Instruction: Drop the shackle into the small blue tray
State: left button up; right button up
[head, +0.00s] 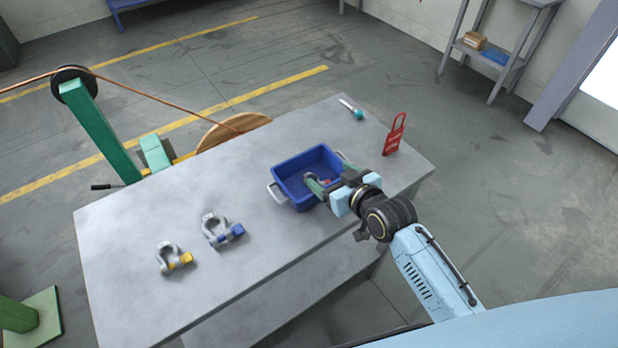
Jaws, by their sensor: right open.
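The small blue tray (290,170) with grey handles stands on the grey table. My right gripper (327,169) is open over the tray's right part, its two green fingers spread apart. A small grey piece with a red end, seemingly a shackle (325,182), shows inside the tray between the fingers; it is mostly hidden by the gripper. Two other shackles lie on the table to the left of the tray: one with a blue pin (216,232) and one with a yellow pin (170,257). My left gripper is out of view.
A red lockout tag (394,135) stands on the table to the right of the tray. A teal-handled tool (353,109) lies near the far edge. The table (130,215) is bare at its left end. A green stand (100,130) with copper wire is behind.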

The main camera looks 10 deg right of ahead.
jog(key=v, duration=1)
jog(key=shift+p, duration=0.3)
jog(key=s+d+f+m+g+h, duration=0.1)
jog(key=s+f+g+h, duration=0.1)
jog(key=s+g, duration=0.5)
jog(key=s+d+f+g+h, duration=0.1)
jog(key=s+f+g+h, duration=0.1)
jog(key=s, duration=0.9)
notch_tip(320, 180, down, 28)
jog(key=s+g+b, duration=0.2)
jog(key=b, duration=0.1)
jog(key=s+d+f+g+b, duration=0.1)
jog(key=s+d+f+b, duration=0.1)
jog(key=s+f, duration=1.4)
jog(key=shift+d+f, duration=0.45)
jog(key=shift+f, duration=0.05)
